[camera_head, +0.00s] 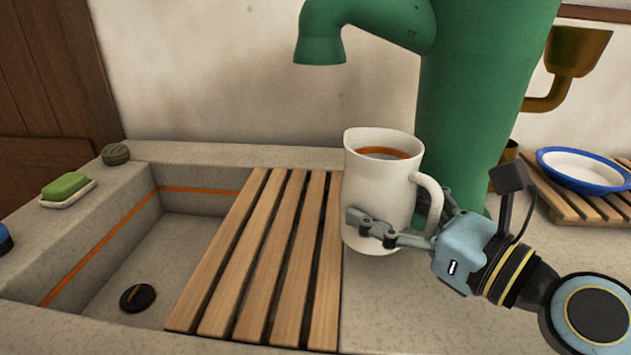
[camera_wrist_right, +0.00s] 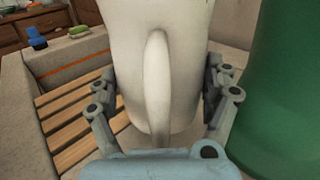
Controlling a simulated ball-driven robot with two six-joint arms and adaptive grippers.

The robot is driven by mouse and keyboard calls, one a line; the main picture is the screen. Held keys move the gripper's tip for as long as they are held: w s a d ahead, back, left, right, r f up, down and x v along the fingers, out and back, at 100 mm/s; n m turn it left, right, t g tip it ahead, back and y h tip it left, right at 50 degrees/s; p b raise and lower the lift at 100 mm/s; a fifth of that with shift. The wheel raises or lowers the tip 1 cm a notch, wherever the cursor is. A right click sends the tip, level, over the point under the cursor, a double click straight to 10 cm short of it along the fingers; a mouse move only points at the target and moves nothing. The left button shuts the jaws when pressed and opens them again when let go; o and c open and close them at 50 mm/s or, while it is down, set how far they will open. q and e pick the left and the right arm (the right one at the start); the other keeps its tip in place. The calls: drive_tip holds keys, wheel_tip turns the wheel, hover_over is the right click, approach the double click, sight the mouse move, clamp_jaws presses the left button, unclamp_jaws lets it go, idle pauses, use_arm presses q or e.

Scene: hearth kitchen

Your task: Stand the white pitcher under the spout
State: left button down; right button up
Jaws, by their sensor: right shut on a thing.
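The white pitcher (camera_head: 372,190) is upright at the right edge of the wooden slats, with an orange-brown band showing inside its rim. My right gripper (camera_head: 398,226) is shut on the pitcher from its handle side. In the right wrist view the pitcher (camera_wrist_right: 180,60) stands between the two fingers, its handle facing the camera. The green spout (camera_head: 320,45) hangs from a thick green column (camera_head: 470,100), above and to the left of the pitcher. I cannot tell whether the pitcher's base touches the counter. My left gripper is not in view.
A slatted wooden rack (camera_head: 262,250) covers the right part of the stone sink (camera_head: 120,262). Green soap (camera_head: 64,187) on a dish is at left. A blue-rimmed bowl (camera_head: 584,170) sits on slats at right, near a brass fixture (camera_head: 572,60). The slats under the spout are clear.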

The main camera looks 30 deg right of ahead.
sight(345, 174)
drive_tip(key=w, duration=0.2)
drive_tip(key=w+p, duration=0.1)
drive_tip(key=w, duration=0.2)
drive_tip(key=w+a, duration=0.1)
drive_tip(key=w, duration=0.2)
drive_tip(key=shift+w+r+p, duration=0.1)
drive_tip(key=shift+r+p, duration=0.25)
drive_tip(key=shift+p, duration=0.05)
drive_tip(key=w, duration=0.3)
drive_tip(key=shift+w+a+f, duration=0.25)
drive_tip(key=shift+w+a, duration=0.05)
drive_tip(key=shift+w, duration=0.55)
wheel_tip(345, 174, down, 4)
drive_tip(key=b, duration=0.3)
drive_tip(key=shift+s+b, duration=0.1)
drive_tip(key=shift+b, duration=0.25)
drive_tip(key=shift+r, duration=0.2)
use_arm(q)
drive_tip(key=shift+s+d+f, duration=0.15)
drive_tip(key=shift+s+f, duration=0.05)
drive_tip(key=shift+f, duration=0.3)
use_arm(e)
drive_tip(key=shift+f, duration=0.1)
